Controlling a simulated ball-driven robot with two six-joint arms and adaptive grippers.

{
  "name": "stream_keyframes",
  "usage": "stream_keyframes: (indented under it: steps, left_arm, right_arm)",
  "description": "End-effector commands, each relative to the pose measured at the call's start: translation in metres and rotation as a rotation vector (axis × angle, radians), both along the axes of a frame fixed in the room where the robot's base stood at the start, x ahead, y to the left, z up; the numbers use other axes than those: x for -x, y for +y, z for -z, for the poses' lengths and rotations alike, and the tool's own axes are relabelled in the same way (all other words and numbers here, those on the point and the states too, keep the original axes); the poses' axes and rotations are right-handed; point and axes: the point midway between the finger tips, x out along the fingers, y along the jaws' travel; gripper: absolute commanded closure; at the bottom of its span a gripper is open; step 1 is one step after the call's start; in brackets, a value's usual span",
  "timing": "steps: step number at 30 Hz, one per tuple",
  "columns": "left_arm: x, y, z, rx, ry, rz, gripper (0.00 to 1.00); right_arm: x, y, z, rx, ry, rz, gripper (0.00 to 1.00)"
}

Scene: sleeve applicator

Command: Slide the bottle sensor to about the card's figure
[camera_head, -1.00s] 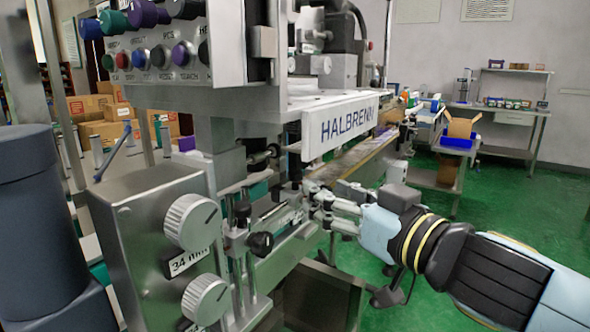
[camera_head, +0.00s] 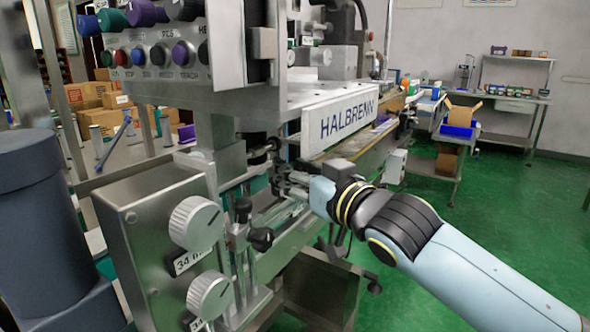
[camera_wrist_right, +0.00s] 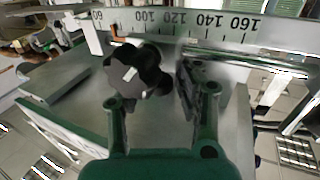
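In the right wrist view a dark lobed knob (camera_wrist_right: 138,76), which seems to belong to the bottle sensor, sits in front of a grey scale (camera_wrist_right: 190,22) marked about 60 to 160. A small orange pointer (camera_wrist_right: 116,33) stands left of the 100 mark. My right gripper (camera_wrist_right: 163,98) is open, its green fingers apart, with the knob between them nearer the left finger; I cannot tell whether they touch. In the head view the right gripper (camera_head: 285,184) reaches in under the HALBRENN sign. No card with a readable sensor figure shows. My left gripper is out of view.
Two ribbed dials (camera_head: 196,223) stand on the grey box at the front left, one labelled 34 mm. A black knob (camera_head: 260,240) stands close below my right gripper. The HALBRENN panel (camera_head: 340,117) hangs above it. The green floor on the right is open.

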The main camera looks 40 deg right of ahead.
Motion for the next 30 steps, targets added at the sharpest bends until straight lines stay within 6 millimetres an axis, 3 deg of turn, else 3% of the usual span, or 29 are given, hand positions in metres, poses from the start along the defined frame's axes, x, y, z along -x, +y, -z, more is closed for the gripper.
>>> stream_keyframes:
  steps: [1, 7, 29, 30]
  left_arm:
    - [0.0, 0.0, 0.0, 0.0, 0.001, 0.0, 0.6]
    - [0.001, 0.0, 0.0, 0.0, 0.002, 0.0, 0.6]
    - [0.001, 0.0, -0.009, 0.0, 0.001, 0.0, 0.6]
    - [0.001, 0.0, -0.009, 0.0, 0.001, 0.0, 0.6]
  right_arm:
    - [0.0, 0.0, 0.0, 0.0, 0.0, 0.0, 0.76]
    - [0.0, 0.0, 0.0, 0.0, 0.0, 0.0, 1.0]
    - [-0.001, -0.002, 0.0, -0.001, -0.001, 0.0, 1.0]
    - [-0.001, -0.002, 0.0, -0.001, -0.001, 0.0, 0.84]
